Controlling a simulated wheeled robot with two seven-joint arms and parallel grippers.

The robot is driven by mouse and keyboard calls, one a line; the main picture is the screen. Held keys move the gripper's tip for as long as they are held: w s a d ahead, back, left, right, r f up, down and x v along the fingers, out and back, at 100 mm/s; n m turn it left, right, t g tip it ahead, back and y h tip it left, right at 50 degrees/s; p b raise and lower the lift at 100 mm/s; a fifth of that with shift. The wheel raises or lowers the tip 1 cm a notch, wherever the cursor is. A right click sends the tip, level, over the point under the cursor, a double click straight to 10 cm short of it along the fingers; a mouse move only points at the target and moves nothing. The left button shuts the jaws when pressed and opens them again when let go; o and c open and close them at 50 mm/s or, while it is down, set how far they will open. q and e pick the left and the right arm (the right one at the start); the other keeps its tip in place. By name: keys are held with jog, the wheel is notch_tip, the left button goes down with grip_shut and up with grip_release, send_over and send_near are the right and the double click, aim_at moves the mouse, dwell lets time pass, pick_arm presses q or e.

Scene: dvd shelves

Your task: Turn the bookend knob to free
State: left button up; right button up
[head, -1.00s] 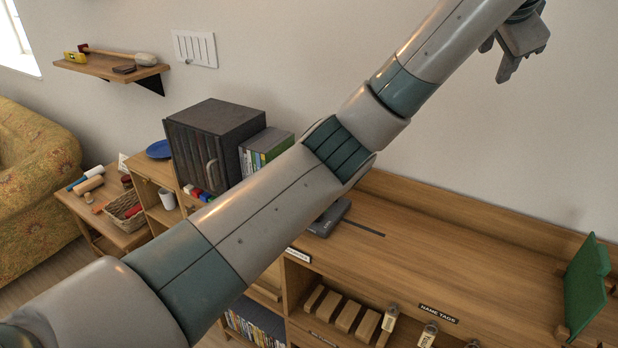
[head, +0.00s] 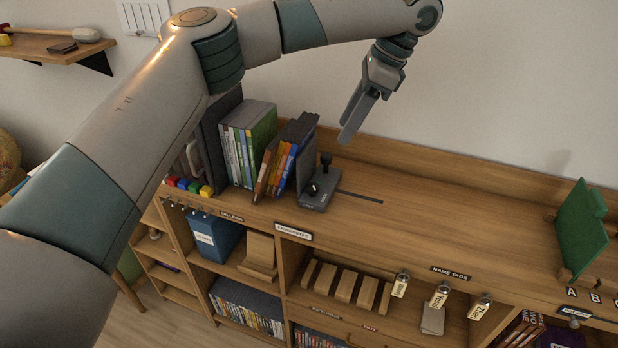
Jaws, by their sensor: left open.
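The grey bookend (head: 315,201) stands on the wooden shelf top at the end of a row of DVDs. Its base carries a small black knob (head: 314,188) and a taller black post (head: 325,161) behind it. A dark slot runs right from the base along the shelf top. I cannot read the knob's setting. My left gripper (head: 352,119) is open and empty, pointing down, above and to the right of the bookend and apart from it. My right gripper is not in view.
Leaning DVDs (head: 279,162) rest by the bookend, with upright cases (head: 245,148) further left. Small coloured blocks (head: 188,186) lie at the front left. A green panel (head: 581,230) stands at the right. The shelf top (head: 455,222) between is clear.

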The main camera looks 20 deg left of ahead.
pick_arm(q)
send_near(313, 185)
jog(key=p+x, duration=0.3)
jog(key=x, duration=0.3)
jog(key=shift+f, duration=0.1)
jog(key=shift+p+x, duration=0.3)
jog(key=shift+x, duration=0.5)
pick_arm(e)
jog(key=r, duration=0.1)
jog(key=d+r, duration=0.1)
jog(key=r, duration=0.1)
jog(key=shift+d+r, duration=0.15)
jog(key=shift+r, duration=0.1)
pick_arm(q)
jog(key=c, duration=1)
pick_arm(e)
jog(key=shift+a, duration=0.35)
